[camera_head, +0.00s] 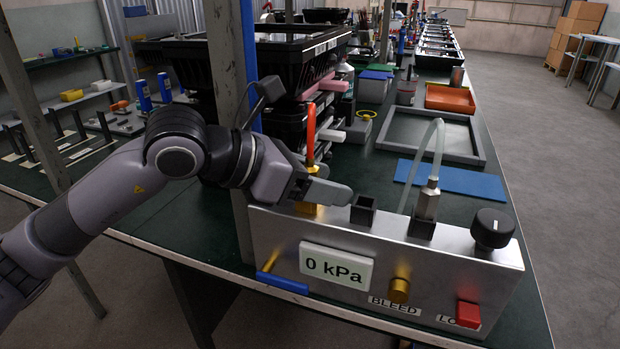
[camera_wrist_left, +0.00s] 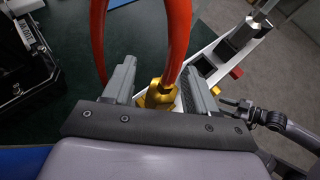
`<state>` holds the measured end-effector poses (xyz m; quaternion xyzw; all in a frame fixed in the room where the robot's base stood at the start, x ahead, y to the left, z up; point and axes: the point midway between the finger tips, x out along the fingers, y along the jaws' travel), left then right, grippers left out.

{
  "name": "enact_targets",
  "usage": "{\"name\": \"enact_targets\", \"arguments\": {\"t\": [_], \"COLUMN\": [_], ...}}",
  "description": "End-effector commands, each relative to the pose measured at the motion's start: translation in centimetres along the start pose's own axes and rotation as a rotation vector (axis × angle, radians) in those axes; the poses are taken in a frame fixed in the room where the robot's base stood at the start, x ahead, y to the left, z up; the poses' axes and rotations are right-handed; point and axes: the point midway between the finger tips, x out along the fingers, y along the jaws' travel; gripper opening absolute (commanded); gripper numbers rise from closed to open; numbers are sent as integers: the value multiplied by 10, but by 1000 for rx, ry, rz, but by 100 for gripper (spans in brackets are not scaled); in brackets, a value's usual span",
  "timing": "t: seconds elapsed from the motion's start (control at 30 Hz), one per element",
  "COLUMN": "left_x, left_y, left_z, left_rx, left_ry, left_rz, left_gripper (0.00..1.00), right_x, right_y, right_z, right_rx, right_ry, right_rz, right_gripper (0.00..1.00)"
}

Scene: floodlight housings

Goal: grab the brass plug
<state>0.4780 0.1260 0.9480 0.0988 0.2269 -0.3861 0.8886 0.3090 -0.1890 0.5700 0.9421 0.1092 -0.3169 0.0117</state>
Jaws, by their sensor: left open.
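The brass plug (camera_head: 308,207) stands at the left end of the metal test box (camera_head: 450,262), with an orange-red hose (camera_head: 311,130) rising from it. My left gripper (camera_head: 322,190) is at the plug and partly covers it in the head view. In the left wrist view the brass plug (camera_wrist_left: 158,96) sits between the two open fingers of the left gripper (camera_wrist_left: 160,86). A gap shows on the finger sides, so it is not clasped. My right arm (camera_wrist_left: 275,120) shows at the right of that view; its small dark gripper (camera_wrist_left: 238,104) is too small to read.
On the box are a black square socket (camera_head: 363,210), a steel fitting (camera_head: 428,202) with a clear hose, a black knob (camera_head: 492,228), a brass bleed knob (camera_head: 399,290) and a red button (camera_head: 468,314). Black housings (camera_head: 290,65) stack behind. A blue mat (camera_head: 452,180) lies beyond.

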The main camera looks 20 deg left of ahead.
Motion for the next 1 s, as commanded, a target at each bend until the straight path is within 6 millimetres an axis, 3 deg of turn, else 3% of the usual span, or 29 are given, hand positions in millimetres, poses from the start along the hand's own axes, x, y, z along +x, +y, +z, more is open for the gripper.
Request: {"name": "enact_targets", "arguments": {"t": [0.03,0.2,0.57,0.87,1.0], "left_x": [0,0,-2,-18,-34], "left_y": [0,0,0,0,1], "left_z": [0,0,2,33,20], "left_rx": [0,0,0,3,-1], "left_ry": [0,0,-2,-5,0], "left_rz": [0,0,0,1,3], "left_gripper": [57,2,0,0,0], "right_x": [0,0,0,-4,0], "right_y": [0,0,1,2,2], "right_z": [0,0,0,-4,-2], "right_rx": [0,0,-3,-7,-8], "right_ry": [0,0,0,0,2], "right_rz": [0,0,1,1,1], "right_gripper": [43,43,43,43,43]}}
